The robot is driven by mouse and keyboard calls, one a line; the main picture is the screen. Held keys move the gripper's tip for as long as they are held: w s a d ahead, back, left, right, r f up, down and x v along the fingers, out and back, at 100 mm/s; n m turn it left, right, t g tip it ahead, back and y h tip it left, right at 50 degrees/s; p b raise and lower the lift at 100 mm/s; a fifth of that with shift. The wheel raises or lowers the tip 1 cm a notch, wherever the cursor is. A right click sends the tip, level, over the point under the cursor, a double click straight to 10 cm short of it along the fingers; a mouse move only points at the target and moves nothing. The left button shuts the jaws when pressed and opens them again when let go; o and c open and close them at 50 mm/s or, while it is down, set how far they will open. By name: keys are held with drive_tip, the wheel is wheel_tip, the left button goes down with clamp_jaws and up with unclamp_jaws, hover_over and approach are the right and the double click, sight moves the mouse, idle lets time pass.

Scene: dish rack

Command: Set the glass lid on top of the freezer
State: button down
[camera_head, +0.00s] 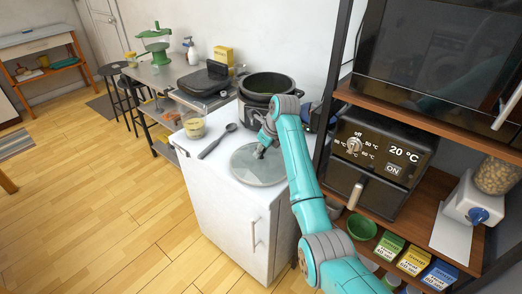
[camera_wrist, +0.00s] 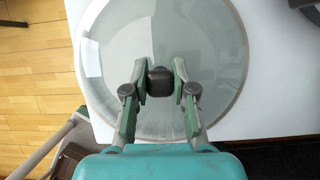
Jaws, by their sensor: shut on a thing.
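The glass lid (camera_head: 249,171) is a round, see-through disc with a dark knob, over the white top of the freezer (camera_head: 232,223). In the wrist view the lid (camera_wrist: 215,50) fills the middle, and its left edge reaches past the edge of the white top. My gripper (camera_head: 262,151) is above the lid's centre. In the wrist view my gripper (camera_wrist: 161,86) is shut on the dark knob, one finger on each side. Whether the lid touches the freezer top or hovers just above it, I cannot tell.
A shelf with an air fryer (camera_head: 379,161) stands close on the right.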

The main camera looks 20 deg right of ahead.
drive_tip(key=shift+f, duration=0.2)
idle(0.3)
drive_tip(key=c, duration=0.9)
unclamp_jaws()
drive_tip(key=shift+o, duration=0.2)
drive_tip(key=shift+f, duration=0.1)
drive_tip(key=c, duration=0.4)
drive_tip(key=shift+v, duration=1.6)
drive_tip(key=shift+r, duration=0.25)
